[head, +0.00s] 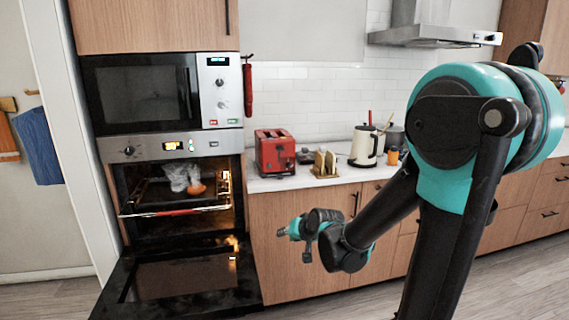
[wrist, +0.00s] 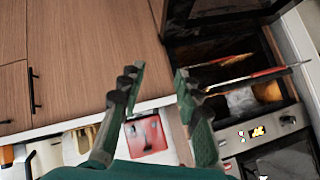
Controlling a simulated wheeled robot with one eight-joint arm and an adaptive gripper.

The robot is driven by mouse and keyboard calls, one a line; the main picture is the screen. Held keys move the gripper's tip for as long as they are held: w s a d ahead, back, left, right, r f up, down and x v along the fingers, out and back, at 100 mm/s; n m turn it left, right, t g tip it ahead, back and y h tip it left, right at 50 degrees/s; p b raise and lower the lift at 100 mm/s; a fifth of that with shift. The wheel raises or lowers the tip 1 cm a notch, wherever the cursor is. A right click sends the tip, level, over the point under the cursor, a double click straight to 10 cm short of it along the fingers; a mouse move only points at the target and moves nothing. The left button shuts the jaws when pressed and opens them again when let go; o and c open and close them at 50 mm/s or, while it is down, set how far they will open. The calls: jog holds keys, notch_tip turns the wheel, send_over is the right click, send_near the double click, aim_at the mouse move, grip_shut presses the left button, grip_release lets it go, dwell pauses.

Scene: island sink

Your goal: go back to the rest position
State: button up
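My arm reaches across the right of the head view, bent, with my gripper (head: 290,231) held in the air in front of the wooden cabinet fronts and pointing left toward the oven. In the wrist view, my gripper (wrist: 157,78) has its two fingers spread wide apart, with nothing between them. It appears clear of the surfaces around it. No object of the task is named.
The oven (head: 125,182) stands open, its door (head: 180,282) folded down into the room. Its rack holds a whitish thing (head: 178,178) and an orange thing (head: 196,188). A red toaster (head: 275,153), a toast rack (head: 325,163) and a kettle (head: 364,147) stand on the counter.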

jog(key=s+d+f+g+h, duration=0.2)
jog(key=s+d+f, duration=0.1)
jog(key=s+d, duration=0.6)
jog(key=s+d+f+g+h, duration=0.2)
jog(key=s+d+f, duration=0.2)
jog(key=s+d, duration=0.5)
jog(key=shift+s+f+n+g+h, duration=0.2)
jog(key=shift+s+n+g+h, duration=0.15)
jog(key=shift+s, duration=0.8)
